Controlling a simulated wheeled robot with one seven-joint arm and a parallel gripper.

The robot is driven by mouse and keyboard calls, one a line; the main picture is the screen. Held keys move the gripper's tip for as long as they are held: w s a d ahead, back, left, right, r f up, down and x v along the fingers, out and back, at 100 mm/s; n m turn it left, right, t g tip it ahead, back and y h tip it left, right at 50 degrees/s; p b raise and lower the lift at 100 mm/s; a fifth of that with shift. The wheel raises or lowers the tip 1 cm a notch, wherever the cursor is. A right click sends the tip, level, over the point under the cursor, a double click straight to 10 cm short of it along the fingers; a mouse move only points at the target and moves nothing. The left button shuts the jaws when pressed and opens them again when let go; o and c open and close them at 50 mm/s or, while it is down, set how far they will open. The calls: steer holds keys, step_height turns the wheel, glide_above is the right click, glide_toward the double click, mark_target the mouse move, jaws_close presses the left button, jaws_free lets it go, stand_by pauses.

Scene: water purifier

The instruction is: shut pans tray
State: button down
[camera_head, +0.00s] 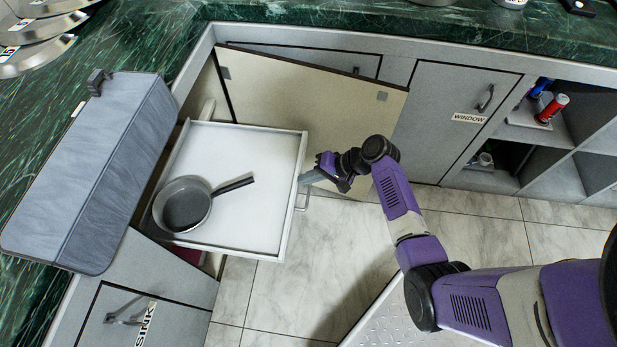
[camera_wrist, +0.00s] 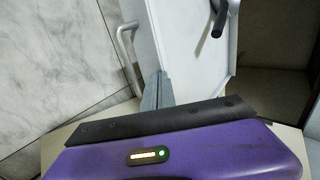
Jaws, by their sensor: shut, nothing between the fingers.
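The pans tray (camera_head: 255,170) is a white pull-out drawer that stands open from the cabinet, with a grey pan (camera_head: 186,205) lying in it. Its bar handle (camera_head: 304,188) is on the front edge. My gripper (camera_head: 306,178) is shut and empty, with its fingertips at the tray's front near the handle; I cannot tell whether they touch it. In the wrist view the shut fingers (camera_wrist: 158,88) point at the tray's front panel (camera_wrist: 150,50), beside the handle (camera_wrist: 126,42). Part of the pan's handle (camera_wrist: 219,18) shows inside the tray.
An open cabinet door (camera_head: 300,95) stands behind the tray. A grey folded board (camera_head: 95,175) lies on the green counter (camera_head: 130,35) at left. The sink cabinet (camera_head: 140,320) is at front left. Open shelves (camera_head: 560,150) are at right. The tiled floor (camera_head: 300,285) before the tray is clear.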

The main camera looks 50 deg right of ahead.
steer(key=shift+w, duration=0.1)
steer(key=w+a+b, duration=0.3)
steer(key=w+a, duration=0.3)
steer(key=w, duration=0.3)
steer(key=w+a+b, duration=0.3)
steer(key=w+a, duration=0.4)
steer(key=w, duration=0.2)
steer(key=w+a+b, duration=0.4)
steer(key=w+a, duration=0.3)
steer(key=w, duration=0.2)
steer(key=shift+f, duration=0.2)
steer(key=shift+w+a+r+b, duration=0.15)
steer(key=shift+w+a+b, duration=0.3)
steer(key=shift+w, duration=0.35)
steer(key=shift+r, duration=0.1)
steer(key=shift+w+a+r, duration=0.1)
steer(key=shift+s+d+p, duration=0.25)
steer(key=shift+s+p, duration=0.1)
steer(key=s+d+p, duration=0.1)
steer(key=s+d+r+p, duration=0.1)
steer(key=s, duration=0.1)
steer(key=shift+s+d, duration=0.2)
steer(key=shift+d, duration=0.1)
steer(key=p+v, duration=0.4)
steer(key=v, duration=0.4)
steer(key=shift+s+d, duration=0.2)
steer(key=shift+s, duration=0.1)
